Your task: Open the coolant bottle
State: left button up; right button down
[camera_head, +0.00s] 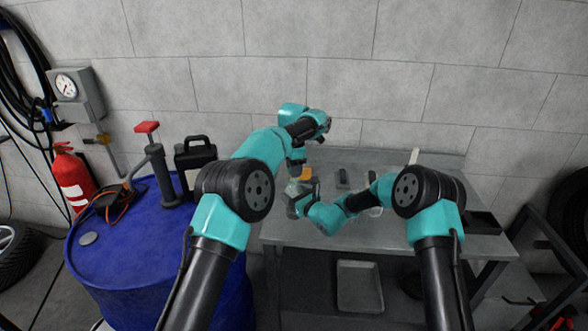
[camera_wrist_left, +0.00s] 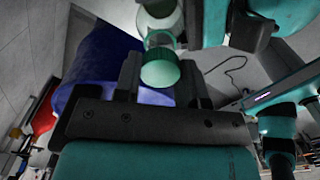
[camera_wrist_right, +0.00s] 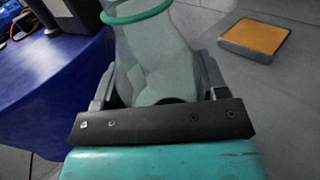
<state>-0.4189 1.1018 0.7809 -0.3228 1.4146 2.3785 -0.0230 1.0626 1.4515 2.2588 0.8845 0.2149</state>
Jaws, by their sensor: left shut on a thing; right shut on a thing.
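The coolant bottle is clear with green at its top and stands out in the right wrist view (camera_wrist_right: 152,55). My right gripper (camera_wrist_right: 158,92) is shut around its body; in the head view it is low over the bench (camera_head: 294,206). My left gripper (camera_head: 295,176) is just above it, pointing down. In the left wrist view a green cap (camera_wrist_left: 160,70) sits between the fingers of my left gripper (camera_wrist_left: 160,84), which is shut on it. The clear bottle (camera_wrist_left: 160,22) shows just beyond the cap.
The grey metal bench (camera_head: 400,235) carries an orange pad (camera_wrist_right: 255,38) beside the bottle and small dark items (camera_head: 343,178) behind. A blue drum (camera_head: 130,260) stands left, holding a black jug (camera_head: 195,165) and a red-handled pump (camera_head: 152,160). A black tray (camera_head: 482,222) sits at the right.

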pick_arm(q)
jog(key=shift+r, duration=2)
pick_arm(e)
jog(key=shift+c, duration=0.4)
grip_release()
jog(key=shift+s, duration=0.1)
jog(key=v, duration=1.2)
